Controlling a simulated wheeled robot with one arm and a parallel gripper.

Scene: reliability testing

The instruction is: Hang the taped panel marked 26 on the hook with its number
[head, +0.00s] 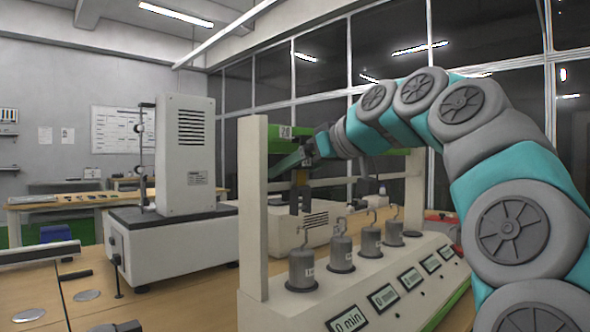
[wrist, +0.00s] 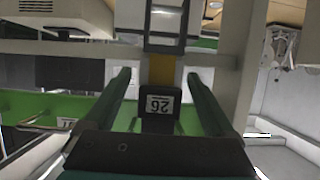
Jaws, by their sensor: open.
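My gripper (wrist: 165,72) is open, with its two dark green fingers apart. In the wrist view, a black block with a white label marked 26 (wrist: 158,108) lies between them, its number upside down. A yellow-brown tape strip (wrist: 162,70) runs on from the block, with visible gaps to both fingers. In the head view, my gripper (head: 293,161) is at the rack's green bar, just below a black labelled block (head: 286,140). The brown strip (head: 300,178) hangs there with a dark piece (head: 299,201) at its lower end. The hook and panel contact are hidden.
A white rack post (head: 252,210) stands left of my gripper. Below are several grey hooked weights (head: 342,250) on a base with displays (head: 383,296). Another white label (wrist: 67,123) sits on the green bar. A grey-white machine (head: 185,155) stands left on the wooden table.

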